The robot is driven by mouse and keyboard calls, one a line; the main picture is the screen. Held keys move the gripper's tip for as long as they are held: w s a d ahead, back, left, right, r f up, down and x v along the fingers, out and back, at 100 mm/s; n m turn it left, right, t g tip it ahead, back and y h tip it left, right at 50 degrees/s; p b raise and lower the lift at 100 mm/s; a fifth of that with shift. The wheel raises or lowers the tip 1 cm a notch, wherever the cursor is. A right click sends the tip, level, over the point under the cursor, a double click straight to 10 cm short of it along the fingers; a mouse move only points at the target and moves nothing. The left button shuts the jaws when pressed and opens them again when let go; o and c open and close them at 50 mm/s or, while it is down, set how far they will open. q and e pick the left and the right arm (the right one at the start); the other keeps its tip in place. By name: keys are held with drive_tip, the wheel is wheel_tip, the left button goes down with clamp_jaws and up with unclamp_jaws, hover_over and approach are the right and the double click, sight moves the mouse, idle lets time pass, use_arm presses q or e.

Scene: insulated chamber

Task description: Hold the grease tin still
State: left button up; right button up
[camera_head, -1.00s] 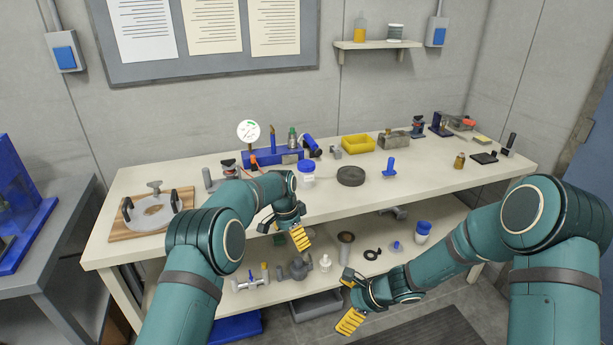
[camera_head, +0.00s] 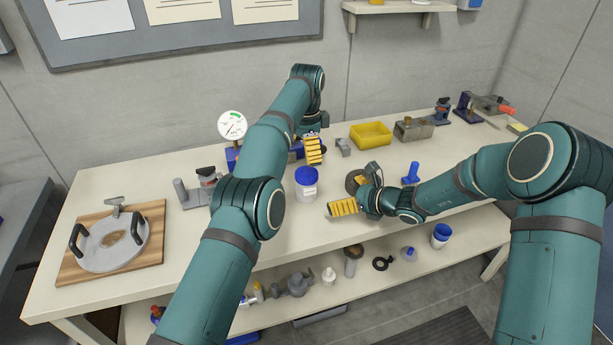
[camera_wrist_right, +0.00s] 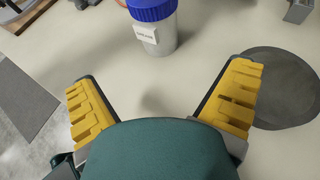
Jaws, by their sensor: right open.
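The grease tin (camera_head: 306,190) is a white tub with a blue lid, standing upright on the bench top near the middle. In the right wrist view the tin (camera_wrist_right: 160,35) shows its label, ahead of the fingers and between their lines. My right gripper (camera_head: 351,194) is open and empty, low over the bench just right of the tin and apart from it. Its two yellow fingers (camera_wrist_right: 163,95) are spread wide in the wrist view. My left gripper (camera_head: 313,150) hangs behind the tin with one yellow pad showing; its opening is hidden.
A dark round disc (camera_wrist_right: 278,88) lies beside my right gripper. A blue-handled tool (camera_head: 411,174) stands to its right. A yellow bin (camera_head: 371,134) and a grey metal block (camera_head: 413,129) are behind. A wooden board (camera_head: 75,268) with a round plate is at left. Bench in front of the tin is clear.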

sight(305, 189)
use_arm(q)
drive_tip(key=shift+s+r, duration=0.1)
drive_tip(key=shift+s, duration=0.05)
use_arm(e)
drive_tip(key=shift+w+a+f, duration=0.15)
drive_tip(key=shift+w+a, duration=0.1)
drive_tip(key=shift+a, duration=0.2)
drive_tip(key=x, duration=1.2)
drive_tip(key=shift+w+a, duration=0.15)
drive_tip(key=shift+a, duration=0.05)
